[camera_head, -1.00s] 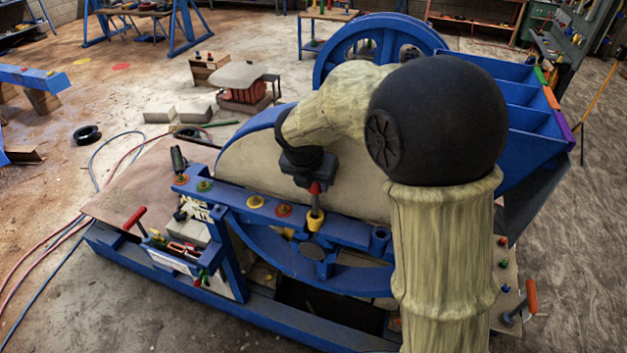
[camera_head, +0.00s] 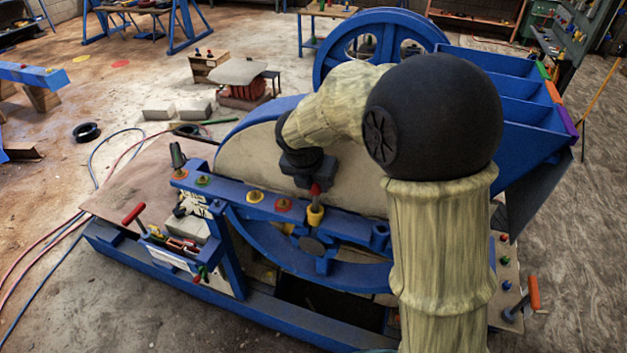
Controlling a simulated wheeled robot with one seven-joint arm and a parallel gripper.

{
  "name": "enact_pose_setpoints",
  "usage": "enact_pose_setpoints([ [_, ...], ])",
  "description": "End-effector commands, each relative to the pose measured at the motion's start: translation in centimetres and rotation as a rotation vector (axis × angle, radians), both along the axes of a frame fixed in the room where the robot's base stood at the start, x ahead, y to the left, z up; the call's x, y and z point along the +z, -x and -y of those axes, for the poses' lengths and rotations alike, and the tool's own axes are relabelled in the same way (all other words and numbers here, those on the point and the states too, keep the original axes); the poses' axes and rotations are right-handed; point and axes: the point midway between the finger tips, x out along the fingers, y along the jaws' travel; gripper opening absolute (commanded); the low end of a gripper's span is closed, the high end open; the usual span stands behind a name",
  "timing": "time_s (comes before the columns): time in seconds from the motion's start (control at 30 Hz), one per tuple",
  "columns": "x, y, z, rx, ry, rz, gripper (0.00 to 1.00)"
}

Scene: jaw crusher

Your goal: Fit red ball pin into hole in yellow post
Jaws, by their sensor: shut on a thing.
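The red ball pin (camera_head: 315,190) hangs upright below my gripper (camera_head: 313,181), which is shut on it at the top. A short piece of its grey shaft shows between the red ball and the yellow post (camera_head: 316,216). The pin's lower end is at the top of the post and appears to be inside its hole; how deep is too small to tell. The yellow post stands on the blue beam (camera_head: 345,228). The fingertips are small, dark and partly hidden by the gripper body.
Yellow (camera_head: 255,197) and red (camera_head: 284,204) rings with pins sit along the beam to the left. A blue socket (camera_head: 380,232) stands at its right. A tool tray (camera_head: 175,245) hangs at the front left. The big blue wheel (camera_head: 250,235) lies behind the beam.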

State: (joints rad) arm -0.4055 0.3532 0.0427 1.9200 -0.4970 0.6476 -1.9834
Motion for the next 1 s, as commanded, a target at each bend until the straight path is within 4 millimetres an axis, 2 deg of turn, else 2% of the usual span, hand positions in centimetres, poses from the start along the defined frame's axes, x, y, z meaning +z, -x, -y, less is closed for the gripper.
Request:
enact_pose_setpoints([
  [0.8, -2.1, 0.0, 0.0, 0.000, 0.000, -0.001, 0.07],
  [1.0, -1.6, 0.0, 0.0, 0.000, 0.001, -0.001, 0.07],
])
